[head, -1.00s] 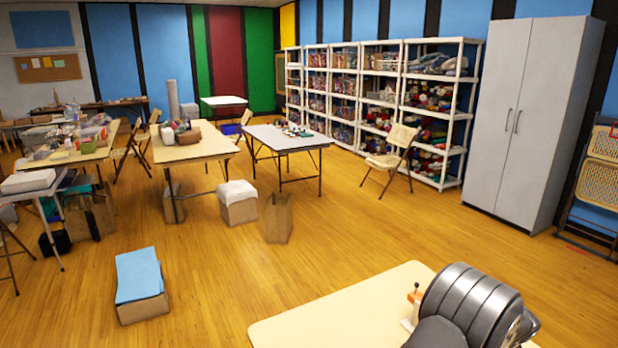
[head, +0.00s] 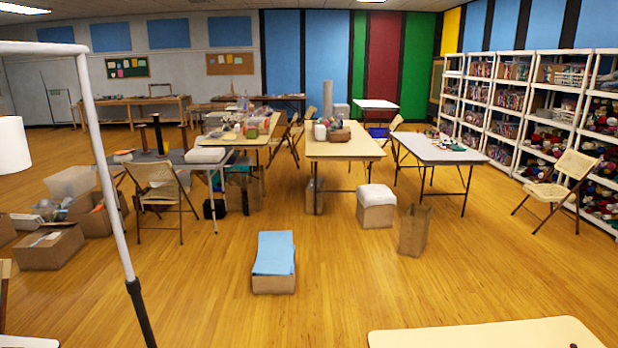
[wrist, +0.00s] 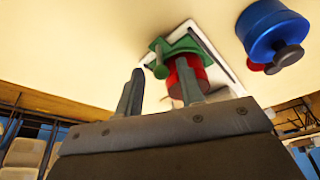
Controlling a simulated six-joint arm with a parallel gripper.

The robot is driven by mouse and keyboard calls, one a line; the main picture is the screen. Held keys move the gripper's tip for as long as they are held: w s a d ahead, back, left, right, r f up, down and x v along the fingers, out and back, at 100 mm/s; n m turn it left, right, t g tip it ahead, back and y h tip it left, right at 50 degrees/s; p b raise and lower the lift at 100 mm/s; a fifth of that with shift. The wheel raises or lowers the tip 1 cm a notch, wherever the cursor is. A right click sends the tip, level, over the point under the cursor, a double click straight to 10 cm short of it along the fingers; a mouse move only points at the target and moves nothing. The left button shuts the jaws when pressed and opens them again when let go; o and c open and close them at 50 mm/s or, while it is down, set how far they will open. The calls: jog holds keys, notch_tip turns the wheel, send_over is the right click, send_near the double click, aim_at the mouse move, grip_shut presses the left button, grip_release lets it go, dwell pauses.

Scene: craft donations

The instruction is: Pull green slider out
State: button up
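In the wrist view, a green flat piece with a green peg, likely the green slider (wrist: 185,43), lies by a white frame (wrist: 212,42) on a pale tabletop (wrist: 90,40). A red cylinder (wrist: 192,72) stands against it, partly hidden behind one finger. My gripper (wrist: 159,68) is open, its two fingers apart. The green peg shows in the gap between the fingertips; I cannot tell whether they touch it. My gripper and the slider are outside the head view.
A blue cylinder with a dark knob (wrist: 272,32) is right of the white frame in the wrist view. In the head view, a pale table corner (head: 480,338) shows at lower right. A box with a blue top (head: 273,255) stands on the open wooden floor.

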jog(key=shift+r, duration=3.75)
jog(key=shift+o, duration=0.3)
